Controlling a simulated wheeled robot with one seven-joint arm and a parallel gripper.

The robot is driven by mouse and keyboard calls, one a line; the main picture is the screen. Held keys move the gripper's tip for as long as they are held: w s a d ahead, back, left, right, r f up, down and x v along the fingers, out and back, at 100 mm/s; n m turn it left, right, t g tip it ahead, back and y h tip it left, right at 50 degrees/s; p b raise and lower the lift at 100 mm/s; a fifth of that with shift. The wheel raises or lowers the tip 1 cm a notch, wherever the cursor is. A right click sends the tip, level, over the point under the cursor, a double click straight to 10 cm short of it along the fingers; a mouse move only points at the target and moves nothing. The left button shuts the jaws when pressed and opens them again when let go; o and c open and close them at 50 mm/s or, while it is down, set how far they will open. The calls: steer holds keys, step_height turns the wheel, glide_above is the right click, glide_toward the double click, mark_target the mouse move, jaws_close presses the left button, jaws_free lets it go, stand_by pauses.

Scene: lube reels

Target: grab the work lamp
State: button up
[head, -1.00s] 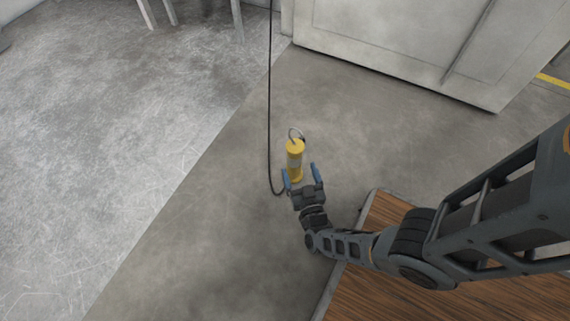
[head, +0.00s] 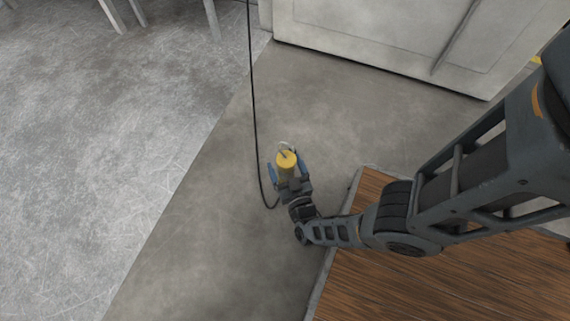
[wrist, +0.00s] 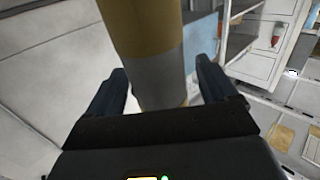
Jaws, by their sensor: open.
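The work lamp (head: 286,160) is a yellow cylinder with a wire hook on top, and it hangs on a black cable. In the head view my gripper (head: 287,176) is at the lamp, with blue fingers on either side of it. In the wrist view the lamp's yellow and grey body (wrist: 153,55) stands between the two open fingers of my gripper (wrist: 165,88). The lamp's lower end is hidden behind the gripper.
The black cable (head: 254,110) runs down and loops left of the lamp. A wooden-topped surface (head: 400,285) with a grey edge lies below my arm at the right. A large pale cabinet (head: 390,40) stands at the back. Floor left of the gripper is clear.

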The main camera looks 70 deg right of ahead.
steer(key=shift+c, duration=0.4)
jaws_close()
stand_by(0.4)
